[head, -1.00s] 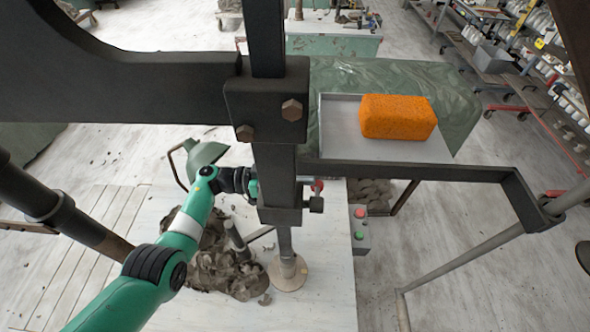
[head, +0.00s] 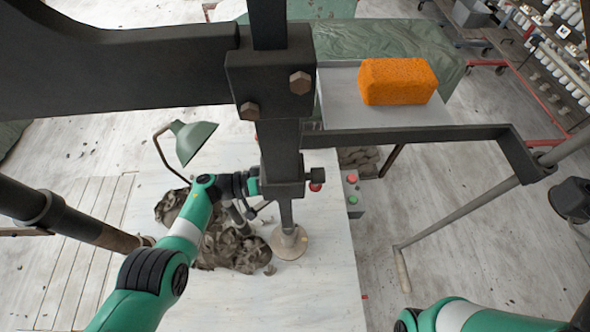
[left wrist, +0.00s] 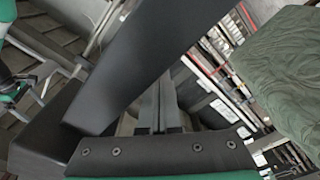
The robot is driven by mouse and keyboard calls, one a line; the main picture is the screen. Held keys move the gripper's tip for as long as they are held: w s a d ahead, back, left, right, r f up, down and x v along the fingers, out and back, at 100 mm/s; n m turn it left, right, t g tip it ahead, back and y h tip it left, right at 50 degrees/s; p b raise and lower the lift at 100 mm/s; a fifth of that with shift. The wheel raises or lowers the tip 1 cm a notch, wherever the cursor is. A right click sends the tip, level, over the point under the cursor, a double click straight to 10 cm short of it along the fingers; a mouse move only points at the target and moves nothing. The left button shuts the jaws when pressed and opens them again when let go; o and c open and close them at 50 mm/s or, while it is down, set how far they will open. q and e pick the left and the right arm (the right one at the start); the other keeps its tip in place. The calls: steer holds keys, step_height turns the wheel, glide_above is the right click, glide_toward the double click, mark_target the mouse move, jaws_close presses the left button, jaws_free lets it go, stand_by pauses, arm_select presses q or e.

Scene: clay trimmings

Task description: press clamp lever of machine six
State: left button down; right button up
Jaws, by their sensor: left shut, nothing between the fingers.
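The clamp lever shows in the head view as a red knob (head: 316,187) just below a small black block (head: 317,175) on the right side of the dark column (head: 280,150). No machine number is readable. My left arm reaches in from the left to the column, and its gripper is hidden behind the column there. In the left wrist view my left gripper's grey fingers (left wrist: 160,105) are together with nothing between them, partly behind a dark beam. I cannot tell whether they touch the lever. My right arm shows at the lower right of the head view, its gripper out of sight.
An orange block (head: 398,81) lies on a grey tray (head: 345,105) over a green cloth. A control box (head: 354,194) with red and green buttons is beside the column. Clay trimmings (head: 225,250) and a green lamp (head: 192,141) are left of it.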

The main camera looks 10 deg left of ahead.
stand_by(0.5)
arm_select(q)
steer(key=v, duration=1.1)
steer(key=shift+s+a, duration=0.2)
steer(key=shift+a, duration=0.1)
